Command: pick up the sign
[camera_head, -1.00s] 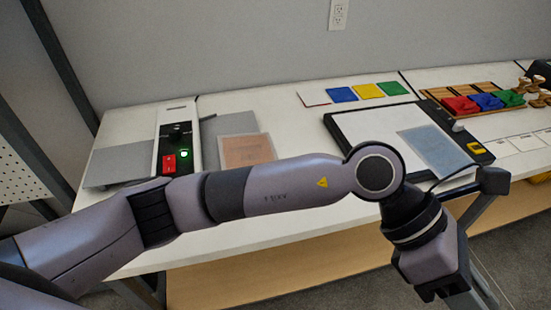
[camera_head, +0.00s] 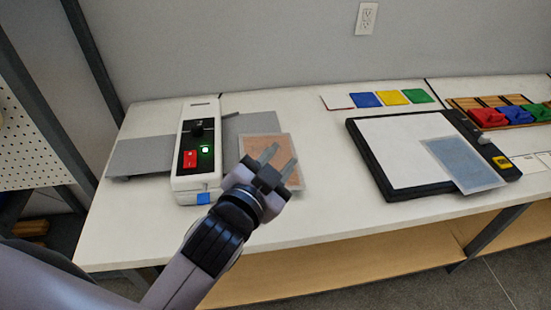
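Two sheets in clear sleeves could be the sign; I cannot tell which. An orange sheet (camera_head: 262,147) lies flat on the table just right of the laminator-like machine. A blue-grey sheet (camera_head: 462,163) lies across the right side of a black-framed board (camera_head: 395,152), its lower corner past the board's edge. My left gripper (camera_head: 279,160) is open and empty, with its two fingers apart over the orange sheet, hiding part of it. It appears above the sheet; contact cannot be told. My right gripper is out of view.
The white machine (camera_head: 195,182) with red and green buttons and grey trays stands left of my gripper. Blue, yellow and green squares (camera_head: 391,97) lie at the back. A wooden rack (camera_head: 500,112) holds coloured pieces at right. The white table (camera_head: 325,213) is clear in front.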

